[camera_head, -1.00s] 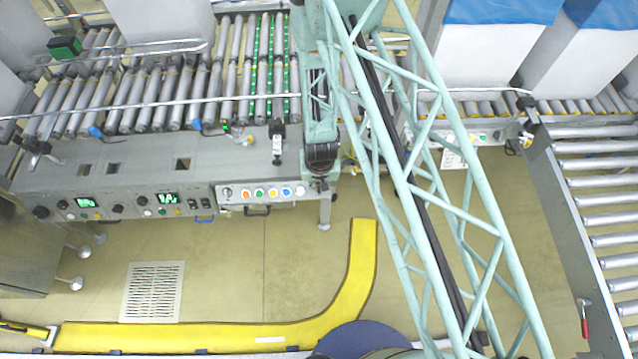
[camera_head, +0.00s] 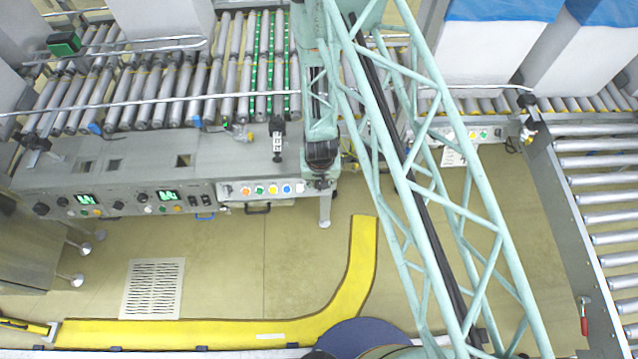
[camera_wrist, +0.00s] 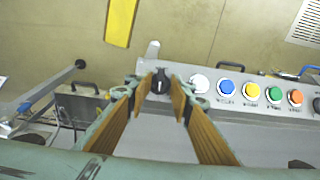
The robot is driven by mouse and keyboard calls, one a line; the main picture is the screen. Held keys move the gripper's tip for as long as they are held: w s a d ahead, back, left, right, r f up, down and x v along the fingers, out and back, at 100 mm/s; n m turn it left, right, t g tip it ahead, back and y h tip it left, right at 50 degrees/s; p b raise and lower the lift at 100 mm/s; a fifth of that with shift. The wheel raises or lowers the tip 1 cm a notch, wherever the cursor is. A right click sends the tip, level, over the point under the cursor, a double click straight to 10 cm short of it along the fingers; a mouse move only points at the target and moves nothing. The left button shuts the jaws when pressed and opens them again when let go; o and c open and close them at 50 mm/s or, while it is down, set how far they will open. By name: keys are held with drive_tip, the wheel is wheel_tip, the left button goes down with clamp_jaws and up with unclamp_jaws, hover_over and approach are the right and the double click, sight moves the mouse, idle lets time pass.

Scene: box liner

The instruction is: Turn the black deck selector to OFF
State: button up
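The black deck selector (camera_wrist: 160,81) is a dark knob at the left end of the row of controls in the wrist view. My gripper (camera_wrist: 162,94) is open, with its tan-padded fingers on either side of the selector. A narrow gap seems to show between the knob and the pads; I cannot tell whether either pad touches it. The knob's pointer direction and any OFF label are too small to read. In the head view my gripper (camera_head: 321,178) is at the right end of the button panel (camera_head: 238,205) and hides the selector.
Beside the selector are white (camera_wrist: 199,83), blue (camera_wrist: 226,87), yellow (camera_wrist: 251,91), green (camera_wrist: 273,94) and orange (camera_wrist: 295,97) buttons. A handle (camera_head: 258,209) hangs under the panel. Roller conveyor (camera_head: 190,85) lies behind. The floor in front, with a yellow stripe (camera_head: 361,260), is clear.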

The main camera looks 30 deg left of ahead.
drive_tip(key=shift+r, duration=0.25)
drive_tip(key=shift+r, duration=0.5)
wheel_tip(320, 180, up, 10)
drive_tip(key=s+d, duration=0.1)
drive_tip(key=shift+s+r, duration=0.15)
drive_tip(key=shift+s, duration=0.1)
idle(0.4)
idle(0.5)
